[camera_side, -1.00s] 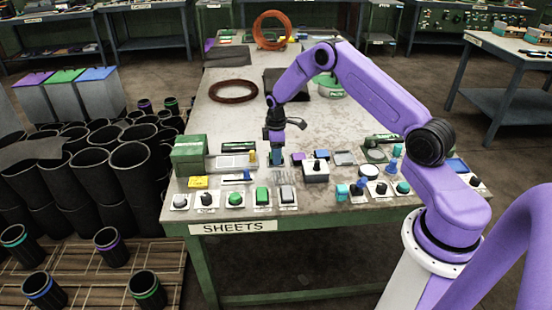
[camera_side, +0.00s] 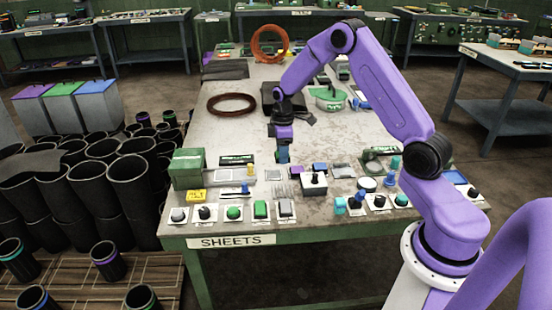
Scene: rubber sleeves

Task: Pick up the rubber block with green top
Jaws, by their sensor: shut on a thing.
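My gripper (camera_side: 283,154) points down over the middle of the workbench, behind the front rows of small parts. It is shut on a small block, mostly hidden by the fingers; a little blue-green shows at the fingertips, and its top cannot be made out. Whether the block is clear of the bench is hard to tell. A green-topped block (camera_side: 234,212) and a second green piece (camera_side: 260,208) stand on pale squares along the front edge.
A green box (camera_side: 188,166) stands at the left. A brown ring (camera_side: 231,103) lies farther back. The left middle of the bench is clear.

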